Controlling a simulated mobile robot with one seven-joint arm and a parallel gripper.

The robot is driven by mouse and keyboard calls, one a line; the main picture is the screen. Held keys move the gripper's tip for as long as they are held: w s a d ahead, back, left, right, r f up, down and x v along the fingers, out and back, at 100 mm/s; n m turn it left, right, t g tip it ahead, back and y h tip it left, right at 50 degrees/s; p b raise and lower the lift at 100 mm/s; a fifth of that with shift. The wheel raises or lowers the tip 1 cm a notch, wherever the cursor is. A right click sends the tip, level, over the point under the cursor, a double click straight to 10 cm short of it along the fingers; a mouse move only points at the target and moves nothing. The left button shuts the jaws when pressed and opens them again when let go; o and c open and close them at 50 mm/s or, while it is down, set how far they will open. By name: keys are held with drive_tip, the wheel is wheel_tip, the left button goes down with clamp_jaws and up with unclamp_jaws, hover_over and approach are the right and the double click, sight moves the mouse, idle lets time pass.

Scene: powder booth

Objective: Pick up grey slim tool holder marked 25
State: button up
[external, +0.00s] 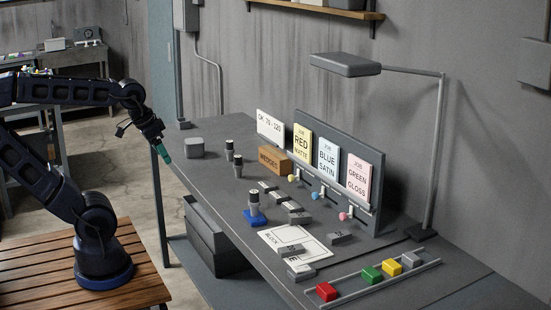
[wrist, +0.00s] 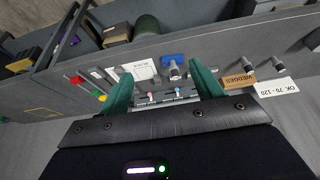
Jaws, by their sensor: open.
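Two slim grey tool holders with dark tops, one (external: 229,149) behind the other (external: 238,167), stand upright on the grey bench in the external view. A third holder (external: 254,204) stands on a blue base (external: 252,217). I cannot read a 25 on any of them. In the wrist view the holder on the blue base (wrist: 174,70) and two others, (wrist: 218,62) and (wrist: 248,54), show beyond the fingers. My gripper (external: 165,151) has green fingers, apart and empty, above the bench's left end, clear of all holders. The fingers also show in the wrist view (wrist: 162,84).
A grey block (external: 194,148) sits near the bench's left end. A wooden WEDGES block (external: 274,161) and an upright board (external: 334,166) with job cards stand at the back. Several small grey blocks, a white sheet (external: 296,245) and coloured blocks lie toward the right.

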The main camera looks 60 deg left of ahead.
drive_tip(key=w+a+r+n+g, duration=0.15)
drive_tip(key=w+a+r, duration=0.25)
drive_tip(key=w, duration=0.4)
drive_tip(key=w+a+r+n, duration=0.3)
drive_tip(key=w, duration=0.5)
drive_tip(key=w+a+n, duration=0.3)
drive_tip(key=w+a, duration=1)
drive_tip(key=w, duration=0.1)
drive_tip(key=n+g, duration=0.3)
drive_tip(key=n, duration=0.5)
hover_over(230, 141)
drive_tip(key=s, duration=0.1)
drive_tip(key=shift+m, duration=0.25)
drive_tip(key=f, duration=2.1)
drive_tip(key=shift+d+f, duration=0.15)
drive_tip(key=shift+d, duration=0.1)
drive_tip(key=shift+a+f, duration=0.1)
drive_tip(key=shift+f, duration=0.1)
wheel_tip(230, 141, down, 5)
drive_tip(key=shift+f, duration=0.2)
drive_tip(key=shift+w+a+f, duration=0.1)
drive_tip(key=shift+w+f, duration=0.1)
drive_tip(key=shift+f, duration=1.1)
drive_tip(key=shift+w+f, duration=0.15)
drive_tip(key=shift+f, duration=1.15)
